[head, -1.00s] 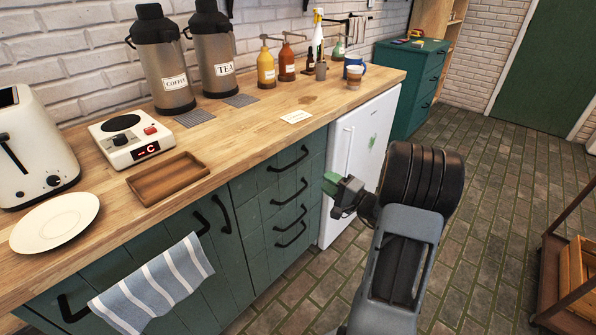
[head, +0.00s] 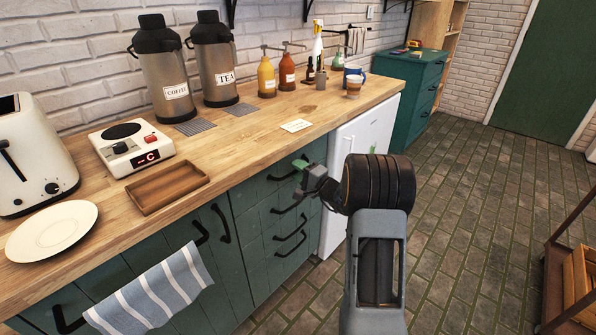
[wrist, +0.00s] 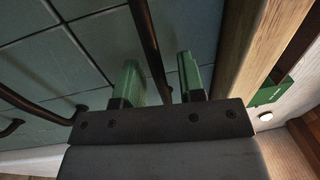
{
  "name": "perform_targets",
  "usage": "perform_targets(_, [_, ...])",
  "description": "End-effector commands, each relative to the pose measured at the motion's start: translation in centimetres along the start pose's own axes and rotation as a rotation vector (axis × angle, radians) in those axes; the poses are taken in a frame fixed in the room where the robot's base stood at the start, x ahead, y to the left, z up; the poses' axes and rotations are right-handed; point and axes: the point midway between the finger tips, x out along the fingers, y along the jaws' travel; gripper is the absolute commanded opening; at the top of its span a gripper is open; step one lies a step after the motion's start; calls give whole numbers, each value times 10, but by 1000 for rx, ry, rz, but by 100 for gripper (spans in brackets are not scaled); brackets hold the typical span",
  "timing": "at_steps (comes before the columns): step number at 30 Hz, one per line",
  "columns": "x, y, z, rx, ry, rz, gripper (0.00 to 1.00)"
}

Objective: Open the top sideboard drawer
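The green drawer stack (head: 262,235) under the wooden counter has several dark bar handles, and its drawers look shut. My gripper (head: 304,170) is at the top drawer's handle (head: 284,176), just below the counter edge. In the wrist view my two green fingers (wrist: 160,80) are apart, with a dark bar handle (wrist: 149,45) passing between them. The handle is nearer the left finger, and a gap shows to the right finger. I cannot tell whether the left finger touches it.
The counter (head: 262,135) overhangs right by my gripper. A white fridge (head: 350,150) stands right of the drawers, behind my arm. A teal cabinet (head: 415,85) with drawers stands farther back. A striped towel (head: 155,295) hangs at left.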

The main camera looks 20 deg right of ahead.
Motion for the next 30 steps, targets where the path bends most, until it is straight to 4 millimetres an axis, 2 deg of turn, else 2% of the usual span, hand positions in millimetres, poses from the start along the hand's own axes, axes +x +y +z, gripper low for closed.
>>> perform_targets(9, [2, 0, 0, 0, 0, 0, 36])
perform_targets(21, [1, 0, 0, 0, -1, 0, 0])
perform_targets(30, [1, 0, 0, 0, -1, 0, 0])
